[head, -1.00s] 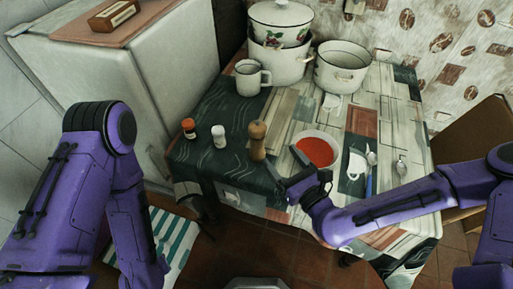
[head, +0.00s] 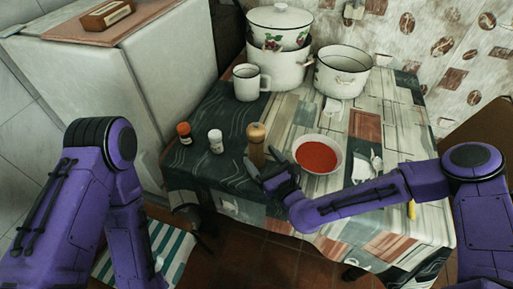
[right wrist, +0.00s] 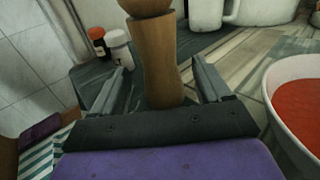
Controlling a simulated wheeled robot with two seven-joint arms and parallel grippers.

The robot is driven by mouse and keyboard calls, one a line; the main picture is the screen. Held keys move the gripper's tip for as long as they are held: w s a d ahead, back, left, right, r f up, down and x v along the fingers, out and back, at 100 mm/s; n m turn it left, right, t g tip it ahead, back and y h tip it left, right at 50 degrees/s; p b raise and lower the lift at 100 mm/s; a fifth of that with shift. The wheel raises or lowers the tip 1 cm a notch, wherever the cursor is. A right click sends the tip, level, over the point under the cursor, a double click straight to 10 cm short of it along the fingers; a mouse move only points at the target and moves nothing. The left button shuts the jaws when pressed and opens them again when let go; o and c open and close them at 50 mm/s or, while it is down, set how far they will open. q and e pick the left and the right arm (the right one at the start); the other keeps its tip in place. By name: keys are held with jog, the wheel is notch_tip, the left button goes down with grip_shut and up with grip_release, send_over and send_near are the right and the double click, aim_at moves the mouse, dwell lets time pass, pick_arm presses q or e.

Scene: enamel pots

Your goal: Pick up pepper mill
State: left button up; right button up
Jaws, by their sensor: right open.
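The wooden pepper mill (head: 256,140) stands upright near the front edge of the table, left of the soup bowl. In the right wrist view the mill (right wrist: 158,62) rises between the two open fingers of my right gripper (right wrist: 160,85), with its top cut off by the frame. A gap shows on each side, so the fingers do not grip it. In the head view my right gripper (head: 266,169) is at the mill's lower part and hides some of its base. My left arm is at the left; its gripper is not in view.
A bowl of red soup (head: 318,154) stands close right of the mill. A white shaker (head: 216,141) and an orange-capped jar (head: 184,133) stand to its left. A white mug (head: 250,83), a stacked pair of pots (head: 277,68) and an open pot (head: 342,72) stand behind.

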jog(key=shift+x, duration=1)
jog(key=c, duration=1.3)
jog(key=shift+o, duration=0.2)
